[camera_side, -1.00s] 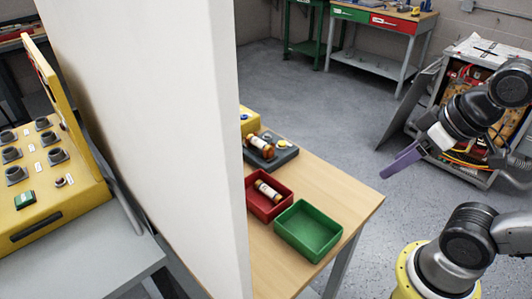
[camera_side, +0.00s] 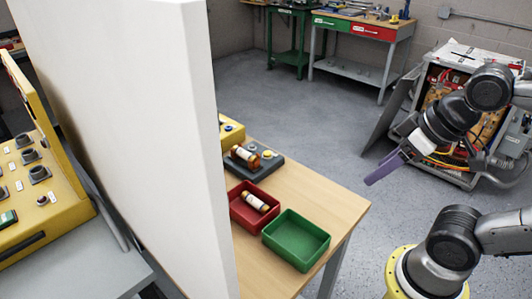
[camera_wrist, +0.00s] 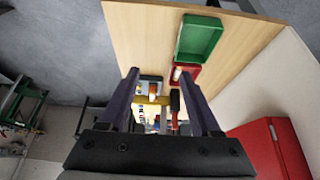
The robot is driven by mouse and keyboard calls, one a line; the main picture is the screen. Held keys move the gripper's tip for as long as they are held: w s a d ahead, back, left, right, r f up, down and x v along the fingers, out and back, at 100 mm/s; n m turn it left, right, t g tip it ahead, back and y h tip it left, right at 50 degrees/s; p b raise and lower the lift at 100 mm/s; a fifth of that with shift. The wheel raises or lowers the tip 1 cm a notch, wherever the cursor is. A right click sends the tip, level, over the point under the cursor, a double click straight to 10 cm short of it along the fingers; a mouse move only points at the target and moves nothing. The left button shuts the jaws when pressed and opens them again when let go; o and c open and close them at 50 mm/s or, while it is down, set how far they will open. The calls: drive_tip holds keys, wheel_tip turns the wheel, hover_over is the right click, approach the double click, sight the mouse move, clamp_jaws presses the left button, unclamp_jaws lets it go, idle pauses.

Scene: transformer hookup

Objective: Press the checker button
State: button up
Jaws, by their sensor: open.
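The checker (camera_side: 258,168) is a dark grey block on the wooden table, beside the white partition. A brown fuse with pale metal ends (camera_side: 244,158) rests on it, and a small orange-yellow round part, perhaps the button (camera_side: 267,154), shows at its right side. My gripper (camera_side: 370,181) has long purple fingers. It hangs open and empty in the air to the right of the table, apart from the checker. In the wrist view my gripper (camera_wrist: 160,85) has its fingers spread, and the checker (camera_wrist: 151,79) shows small between them, partly hidden.
A red tray (camera_side: 236,211) holding another fuse (camera_side: 256,202) and an empty green tray (camera_side: 289,262) stand nearer on the table. A yellow box (camera_side: 231,127) sits behind the checker. The tall white partition (camera_side: 150,140) hides the table's left side. An open electrical cabinet (camera_side: 440,105) stands behind my arm.

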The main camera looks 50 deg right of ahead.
clamp_jaws()
idle(1.7)
